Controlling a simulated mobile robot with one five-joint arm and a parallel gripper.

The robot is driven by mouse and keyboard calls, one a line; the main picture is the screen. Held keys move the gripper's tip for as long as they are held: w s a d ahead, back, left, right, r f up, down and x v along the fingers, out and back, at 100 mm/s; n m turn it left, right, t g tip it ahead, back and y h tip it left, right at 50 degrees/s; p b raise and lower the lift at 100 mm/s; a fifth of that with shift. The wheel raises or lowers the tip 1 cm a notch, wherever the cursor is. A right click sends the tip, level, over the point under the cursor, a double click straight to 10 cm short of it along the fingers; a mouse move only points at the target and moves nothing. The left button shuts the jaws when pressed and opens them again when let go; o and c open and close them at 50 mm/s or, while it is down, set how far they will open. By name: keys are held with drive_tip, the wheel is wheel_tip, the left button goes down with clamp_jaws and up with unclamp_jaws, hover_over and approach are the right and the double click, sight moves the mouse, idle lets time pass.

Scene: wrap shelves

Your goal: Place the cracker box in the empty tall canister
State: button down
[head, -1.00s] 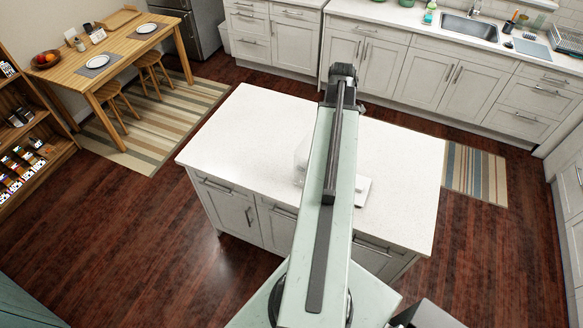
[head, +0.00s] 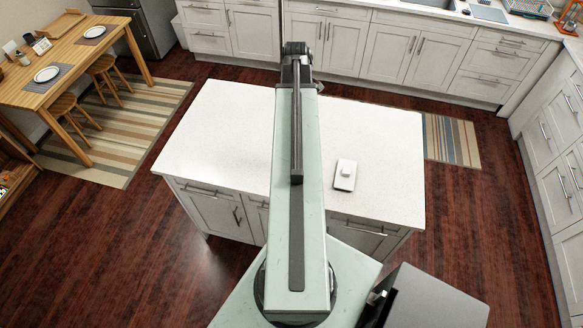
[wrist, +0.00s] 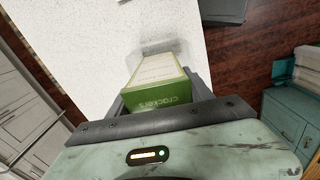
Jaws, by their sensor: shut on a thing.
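The cracker box (wrist: 160,84), green with pale sides and the word "crackers" on its near end, shows in the wrist view. My gripper (wrist: 158,92) is shut on it, with a dark jaw on either side. A pale, see-through shape (wrist: 168,46) shows around or beyond the box's far end. It may be the clear canister; I cannot tell whether the box is inside it or only in front of it. In the head view my arm covers the middle of the island, and neither the box, the canister nor my gripper is clearly visible there.
A flat white piece with a knob, perhaps a lid (head: 345,175), lies on the white island top (head: 385,150) right of my arm. A dining table (head: 75,55) stands far left; cabinets (head: 400,50) line the back.

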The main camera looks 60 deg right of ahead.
wheel_tip(320, 180, down, 10)
drive_tip(key=b, duration=0.9)
drive_tip(key=shift+r, duration=0.2)
drive_tip(key=r+p, duration=0.3)
drive_tip(key=shift+w+d+g, duration=0.1)
drive_tip(key=shift+w+g, duration=0.1)
drive_tip(key=shift+g, duration=0.2)
drive_tip(key=shift+w+r, duration=0.1)
drive_tip(key=shift+w, duration=0.1)
wheel_tip(320, 180, down, 12)
drive_tip(key=b, duration=1.1)
drive_tip(key=shift+r+b, duration=0.15)
drive_tip(key=shift+b, duration=0.15)
drive_tip(key=shift+c, duration=2)
unclamp_jaws()
drive_tip(key=shift+s, duration=0.1)
drive_tip(key=shift+r, duration=0.1)
drive_tip(key=r+p, duration=0.9)
drive_tip(key=w+r+p, duration=0.1)
drive_tip(key=r+p, duration=0.3)
drive_tip(key=shift+a+r, duration=0.15)
drive_tip(key=shift+a, duration=0.05)
